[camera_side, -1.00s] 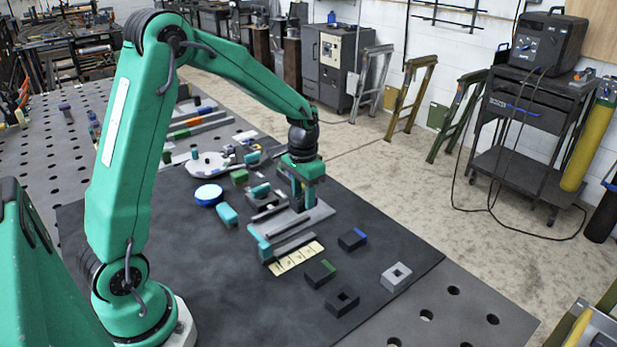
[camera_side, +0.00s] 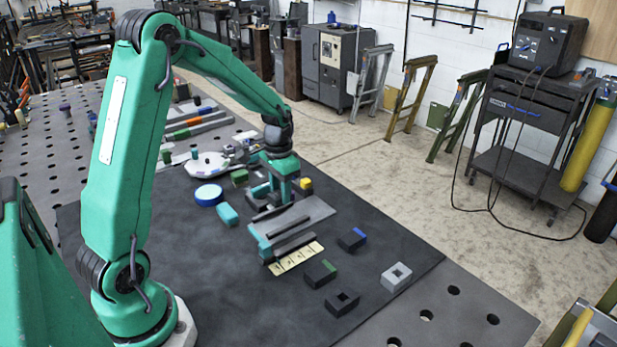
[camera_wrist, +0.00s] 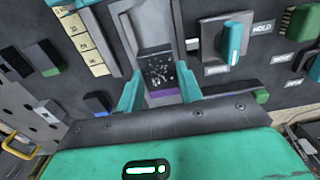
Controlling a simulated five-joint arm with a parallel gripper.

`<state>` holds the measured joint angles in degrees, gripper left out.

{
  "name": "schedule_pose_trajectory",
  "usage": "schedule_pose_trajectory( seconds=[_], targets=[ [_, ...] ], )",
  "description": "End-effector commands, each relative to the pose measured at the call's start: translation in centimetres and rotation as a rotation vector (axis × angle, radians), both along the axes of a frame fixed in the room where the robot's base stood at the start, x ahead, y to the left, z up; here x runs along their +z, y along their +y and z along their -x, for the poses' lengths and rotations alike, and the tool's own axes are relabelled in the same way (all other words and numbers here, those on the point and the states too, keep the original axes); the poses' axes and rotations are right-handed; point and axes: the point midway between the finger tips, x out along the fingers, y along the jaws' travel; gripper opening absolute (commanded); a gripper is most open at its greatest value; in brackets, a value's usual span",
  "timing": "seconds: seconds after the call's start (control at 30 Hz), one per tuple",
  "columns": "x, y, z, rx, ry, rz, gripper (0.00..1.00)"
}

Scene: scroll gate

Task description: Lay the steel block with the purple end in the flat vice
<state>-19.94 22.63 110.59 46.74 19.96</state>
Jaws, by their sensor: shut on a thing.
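My gripper (camera_side: 279,194) points down with its teal fingers shut on the steel block with the purple end. In the wrist view, the dark speckled block (camera_wrist: 157,68) sits between the fingers, its purple end (camera_wrist: 163,93) toward my wrist. In the side view I cannot make the block out. The flat vice lies in front of my gripper: a grey base plate (camera_side: 308,214), grey jaw bars (camera_side: 294,243) and a teal end piece (camera_side: 257,242). In the wrist view its plate (camera_wrist: 152,18) shows beyond the block, which hides part of it.
A number strip (camera_side: 297,259) lies beside the vice. Blocks with green (camera_side: 319,273) and blue (camera_side: 352,239) ends, a black holed block (camera_side: 342,301) and a grey holed block (camera_side: 396,276) lie nearby.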

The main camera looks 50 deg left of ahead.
Motion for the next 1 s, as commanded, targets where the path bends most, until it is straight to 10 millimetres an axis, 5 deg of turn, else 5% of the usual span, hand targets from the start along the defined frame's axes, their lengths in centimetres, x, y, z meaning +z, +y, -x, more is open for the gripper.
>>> schedule_pose_trajectory(
  seconds=[1.0],
  targets=[
    [-5.1, 0.0, 0.0, 0.000, 0.000, 0.000, 0.00]
  ],
)
